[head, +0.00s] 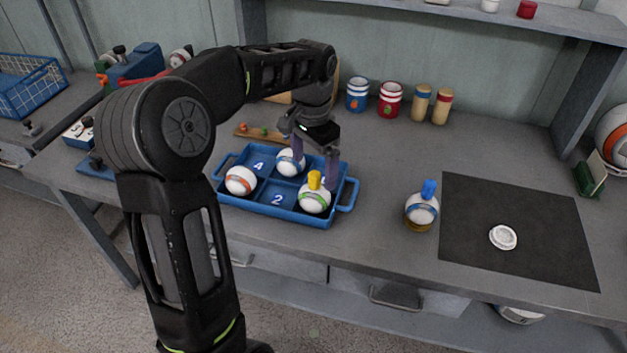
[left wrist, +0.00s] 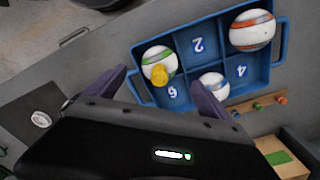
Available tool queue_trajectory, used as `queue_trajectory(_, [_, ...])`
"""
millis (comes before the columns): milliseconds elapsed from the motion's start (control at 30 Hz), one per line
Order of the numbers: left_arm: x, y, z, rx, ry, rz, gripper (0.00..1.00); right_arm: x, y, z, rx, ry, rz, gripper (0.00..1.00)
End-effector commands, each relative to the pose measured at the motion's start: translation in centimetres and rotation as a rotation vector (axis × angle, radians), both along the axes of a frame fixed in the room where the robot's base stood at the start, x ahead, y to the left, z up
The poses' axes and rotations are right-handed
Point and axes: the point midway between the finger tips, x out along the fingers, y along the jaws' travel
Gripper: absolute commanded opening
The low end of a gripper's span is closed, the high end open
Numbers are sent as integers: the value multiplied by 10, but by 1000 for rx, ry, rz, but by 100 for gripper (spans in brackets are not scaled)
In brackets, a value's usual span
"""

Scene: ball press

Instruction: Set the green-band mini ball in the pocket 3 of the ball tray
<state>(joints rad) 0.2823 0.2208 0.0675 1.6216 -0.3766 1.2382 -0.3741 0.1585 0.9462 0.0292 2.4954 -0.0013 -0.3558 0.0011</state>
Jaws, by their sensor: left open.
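The green-band mini ball (head: 314,202), white with a yellow knob, sits in the front right pocket of the blue ball tray (head: 287,217). That pocket is beside the one marked 2; its own number is hidden under the ball. In the left wrist view the green-band ball (left wrist: 151,58) lies beyond the fingertips, between their lines. My left gripper (head: 316,162) is open and empty over the tray's back right side, just behind the ball. The left gripper's two spread fingers also show in the left wrist view (left wrist: 158,80). My right gripper is out of view.
An orange-band ball (head: 240,181) sits in the front left pocket and a blue-band ball (head: 290,162) in the back middle. A blue-knobbed ball (head: 421,211) stands right of the tray, near a dark mat (head: 520,205) with a white ring (head: 503,237). Jars (head: 390,100) stand behind.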

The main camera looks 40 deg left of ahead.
Motion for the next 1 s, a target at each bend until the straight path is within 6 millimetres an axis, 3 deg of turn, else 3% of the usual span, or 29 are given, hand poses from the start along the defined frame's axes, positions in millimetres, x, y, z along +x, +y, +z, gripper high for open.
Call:
queue_trajectory(100, [1, 0, 24, 0, -4, -1, 93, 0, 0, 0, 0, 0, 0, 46])
queue_trajectory(300, [0, 0, 44, -1, -1, -1, 93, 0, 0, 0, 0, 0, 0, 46])
queue_trajectory(1000, [0, 0, 46, -1, 0, -1, 93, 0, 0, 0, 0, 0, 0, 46])
